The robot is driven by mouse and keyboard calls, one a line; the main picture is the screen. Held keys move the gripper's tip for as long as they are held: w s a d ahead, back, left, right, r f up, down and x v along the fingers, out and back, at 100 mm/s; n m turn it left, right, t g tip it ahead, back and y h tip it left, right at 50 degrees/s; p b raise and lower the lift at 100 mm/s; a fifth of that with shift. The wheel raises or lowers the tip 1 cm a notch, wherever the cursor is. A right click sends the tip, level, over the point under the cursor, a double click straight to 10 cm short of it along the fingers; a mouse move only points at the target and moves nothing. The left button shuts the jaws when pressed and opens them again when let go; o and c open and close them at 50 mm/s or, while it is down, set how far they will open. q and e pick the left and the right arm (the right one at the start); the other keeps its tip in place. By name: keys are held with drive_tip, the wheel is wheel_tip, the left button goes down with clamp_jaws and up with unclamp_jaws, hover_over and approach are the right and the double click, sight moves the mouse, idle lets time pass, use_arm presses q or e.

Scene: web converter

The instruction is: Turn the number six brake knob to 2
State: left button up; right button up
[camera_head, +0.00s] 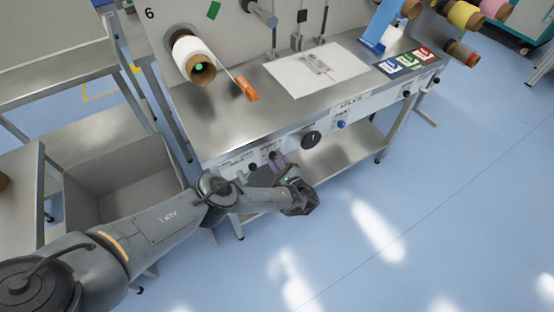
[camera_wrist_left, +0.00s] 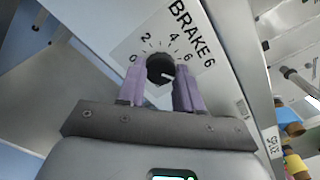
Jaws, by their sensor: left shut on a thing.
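The number six brake knob (camera_wrist_left: 160,68) is a round black knob on a white plate marked BRAKE 6 (camera_wrist_left: 192,32) in the left wrist view. Numbers run around it from 0 at the left, over 2 and 4 at the top. A pale mark on the knob seems to point to the lower right, away from the 2. My left gripper (camera_wrist_left: 160,85) has its two purple fingers on either side of the knob, shut on it. In the head view, my left gripper (camera_head: 279,160) is at the front panel, and its wrist and fingers partly hide the knob.
The steel table (camera_head: 215,115) carries a white sheet (camera_head: 300,80) and an orange tag (camera_head: 247,89). A larger black knob (camera_head: 311,139) and a blue button (camera_head: 341,124) sit right along the panel. A white roll (camera_head: 190,55) hangs under the number 6. The floor in front is clear.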

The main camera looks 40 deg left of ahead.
use_arm(q)
drive_tip(key=n, duration=0.4)
drive_tip(key=shift+r+n+p, duration=0.15)
drive_tip(key=shift+n+p, duration=0.15)
drive_tip(key=shift+p, duration=0.1)
drive_tip(key=n, duration=0.3)
drive_tip(key=shift+n, duration=0.3)
drive_tip(key=n, duration=0.4)
drive_tip(key=shift+n+p, duration=0.3)
drive_tip(key=shift+p, duration=0.1)
drive_tip(key=n, duration=0.3)
drive_tip(key=shift+n, duration=0.3)
drive_tip(key=n+b, duration=0.1)
drive_tip(key=n, duration=0.1)
drive_tip(key=shift+n, duration=0.4)
drive_tip(key=n+b, duration=0.1)
drive_tip(key=n, duration=0.1)
drive_tip(key=shift+n, duration=0.3)
drive_tip(key=n+b, duration=0.2)
drive_tip(key=n, duration=0.2)
drive_tip(key=shift+s+b, duration=0.1)
drive_tip(key=shift+b, duration=0.2)
drive_tip(key=shift+r+n+b, duration=0.1)
drive_tip(key=shift+n+b, duration=0.6)
drive_tip(key=shift+n, duration=0.7)
